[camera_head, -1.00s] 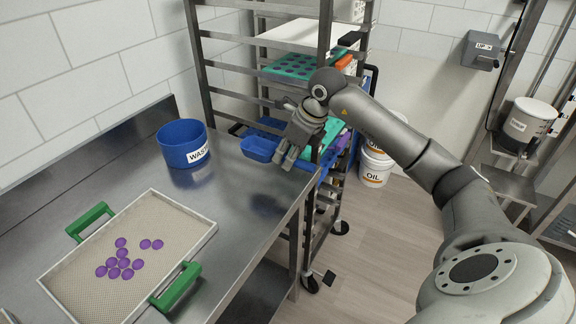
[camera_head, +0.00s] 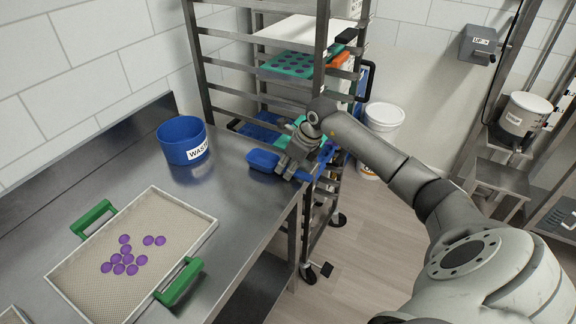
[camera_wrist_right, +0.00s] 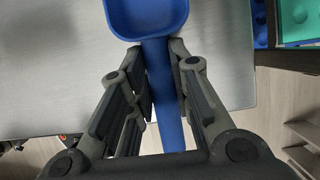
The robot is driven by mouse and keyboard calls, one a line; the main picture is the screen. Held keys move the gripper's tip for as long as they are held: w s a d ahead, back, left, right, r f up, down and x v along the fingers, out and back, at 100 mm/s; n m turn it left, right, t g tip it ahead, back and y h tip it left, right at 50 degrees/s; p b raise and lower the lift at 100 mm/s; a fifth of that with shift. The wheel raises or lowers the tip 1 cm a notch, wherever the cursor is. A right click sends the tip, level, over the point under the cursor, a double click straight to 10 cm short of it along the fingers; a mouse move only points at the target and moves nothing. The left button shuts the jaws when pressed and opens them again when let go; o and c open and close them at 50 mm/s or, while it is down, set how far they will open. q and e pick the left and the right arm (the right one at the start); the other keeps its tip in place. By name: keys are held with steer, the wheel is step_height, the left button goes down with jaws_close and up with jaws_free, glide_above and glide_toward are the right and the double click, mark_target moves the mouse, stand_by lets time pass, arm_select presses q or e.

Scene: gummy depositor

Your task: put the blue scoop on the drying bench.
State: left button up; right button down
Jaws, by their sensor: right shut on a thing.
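The blue scoop (camera_head: 263,161) is at the far right corner of the steel bench (camera_head: 238,222). My right gripper (camera_head: 288,168) is shut on its handle. In the right wrist view, the scoop's handle (camera_wrist_right: 163,115) runs between the two fingers (camera_wrist_right: 160,105), with the bowl (camera_wrist_right: 146,20) ahead over the bench top (camera_wrist_right: 60,75). The scoop is low over the bench surface; I cannot tell whether it touches. My left gripper is not in view.
A blue waste bin (camera_head: 181,143) stands at the bench's back. A mesh tray (camera_head: 75,268) with green handles holds several purple gummies. A steel rack (camera_head: 322,70) with teal moulds (camera_head: 290,65) stands beyond the bench. Bare steel lies between bin, tray and right edge.

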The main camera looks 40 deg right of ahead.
steer(key=c, duration=1.3)
jaws_free()
steer(key=shift+f, duration=0.1)
steer(key=shift+r, duration=0.35)
steer(key=b+v, duration=0.2)
steer(key=v, duration=0.9)
steer(key=shift+s+d+r, duration=0.1)
steer(key=shift+s+r, duration=0.15)
steer(key=shift+s, duration=0.05)
